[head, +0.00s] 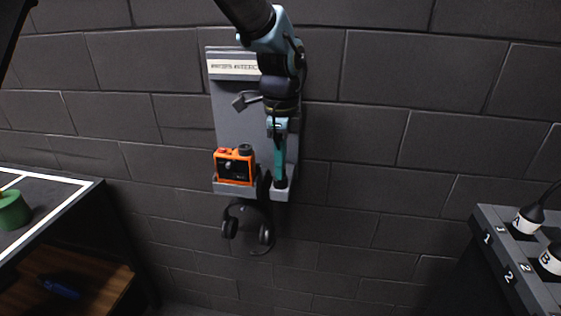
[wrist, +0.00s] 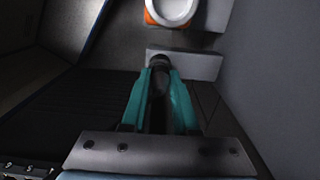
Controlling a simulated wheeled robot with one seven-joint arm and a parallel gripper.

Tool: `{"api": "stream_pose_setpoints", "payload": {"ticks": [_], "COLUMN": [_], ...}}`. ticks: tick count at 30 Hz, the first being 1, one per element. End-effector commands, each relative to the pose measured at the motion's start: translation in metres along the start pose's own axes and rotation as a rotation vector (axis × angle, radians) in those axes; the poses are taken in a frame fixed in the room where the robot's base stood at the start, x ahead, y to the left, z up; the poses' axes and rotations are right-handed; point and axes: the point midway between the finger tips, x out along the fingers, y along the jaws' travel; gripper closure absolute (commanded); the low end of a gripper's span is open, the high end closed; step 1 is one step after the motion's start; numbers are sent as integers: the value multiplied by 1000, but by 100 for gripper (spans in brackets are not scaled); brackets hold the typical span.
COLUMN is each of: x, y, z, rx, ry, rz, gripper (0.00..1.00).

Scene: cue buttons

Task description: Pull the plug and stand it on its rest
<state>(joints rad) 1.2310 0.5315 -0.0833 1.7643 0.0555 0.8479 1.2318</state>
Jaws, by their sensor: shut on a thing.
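My gripper (head: 279,168) points down in front of the grey wall panel, at the right part of its ledge. In the wrist view its teal fingers (wrist: 160,72) are shut on a dark, roughly cylindrical object (wrist: 159,84). The object's lower end shows at the ledge in the head view (head: 281,184). I cannot tell whether it is a plug or whether it rests on the ledge.
The wall panel (head: 228,108) carries an orange device (head: 235,167) close left of my gripper. Black headphones (head: 247,224) hang below. A dark table (head: 62,190) with a green round object (head: 12,210) is at the left. Open space lies between table and block.

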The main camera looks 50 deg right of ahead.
Motion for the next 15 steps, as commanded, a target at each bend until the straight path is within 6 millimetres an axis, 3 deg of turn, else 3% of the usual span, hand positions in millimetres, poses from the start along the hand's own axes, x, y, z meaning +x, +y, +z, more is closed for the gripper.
{"api": "stream_pose_setpoints", "payload": {"ticks": [3, 4, 13, 15], "x": [-1, -1, -1, -1], "y": [0, 0, 0, 0], "z": [0, 0, 0, 0], "rx": [0, 0, 0, -1], "ry": [0, 0, 0, 0], "rz": [0, 0, 0, 0], "gripper": [100, 71, 37, 37]}}
